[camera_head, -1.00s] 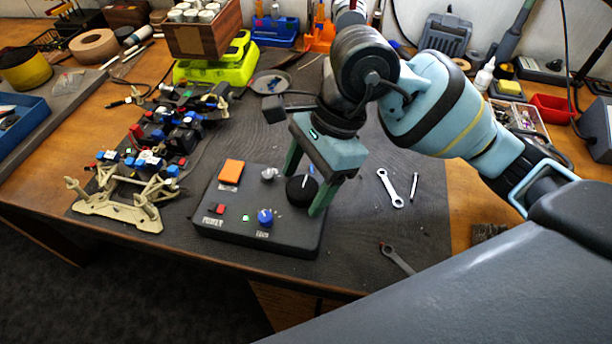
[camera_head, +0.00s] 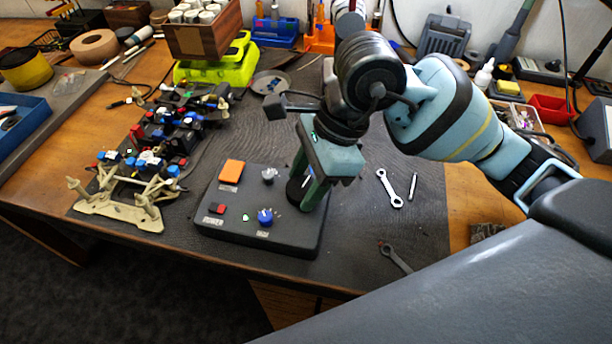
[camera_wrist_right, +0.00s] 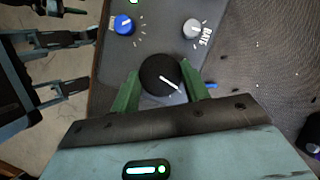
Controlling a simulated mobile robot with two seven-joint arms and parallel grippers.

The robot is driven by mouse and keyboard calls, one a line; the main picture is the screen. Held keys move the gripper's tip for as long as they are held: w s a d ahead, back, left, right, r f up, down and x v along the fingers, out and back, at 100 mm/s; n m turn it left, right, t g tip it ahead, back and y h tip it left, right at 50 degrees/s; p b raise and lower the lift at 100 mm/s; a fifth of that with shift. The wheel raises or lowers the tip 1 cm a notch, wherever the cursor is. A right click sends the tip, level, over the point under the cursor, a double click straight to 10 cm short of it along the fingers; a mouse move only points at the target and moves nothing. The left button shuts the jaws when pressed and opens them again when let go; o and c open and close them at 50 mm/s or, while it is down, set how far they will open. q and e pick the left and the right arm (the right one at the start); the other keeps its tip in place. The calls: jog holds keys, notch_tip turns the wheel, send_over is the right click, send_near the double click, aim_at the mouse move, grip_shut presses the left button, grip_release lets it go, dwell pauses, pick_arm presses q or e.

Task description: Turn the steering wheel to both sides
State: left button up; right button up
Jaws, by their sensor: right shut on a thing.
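A dark control box (camera_head: 230,235) lies on the mat. The part that turns is a round black knob (camera_head: 293,190) at its right end, mostly hidden behind my fingers. My right gripper (camera_head: 307,190) is shut on this knob. In the right wrist view the black knob (camera_wrist_right: 158,72) sits between the two green fingers of my right gripper (camera_wrist_right: 160,88). Its white line points to the lower right there. A model car chassis (camera_head: 160,135) with beige front arms stands left of the box. My left gripper is not seen in the head view.
On the box are an orange button (camera_head: 231,171), a blue knob (camera_head: 265,216) and a silver knob (camera_head: 269,175). Wrenches (camera_head: 390,188) lie to the right. A yellow-green stand (camera_head: 215,65) is behind. Dark forked parts at the wrist view's left are unclear.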

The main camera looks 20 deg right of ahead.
jog(key=m+t+p, duration=0.1)
jog(key=m, duration=0.2)
jog(key=shift+s+m, duration=0.1)
jog(key=shift+m, duration=0.3)
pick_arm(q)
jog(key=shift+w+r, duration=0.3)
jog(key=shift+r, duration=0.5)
pick_arm(e)
jog(key=shift+m+t+h, duration=0.4)
jog(key=shift+m+t, duration=0.2)
jog(key=shift+m, duration=0.4)
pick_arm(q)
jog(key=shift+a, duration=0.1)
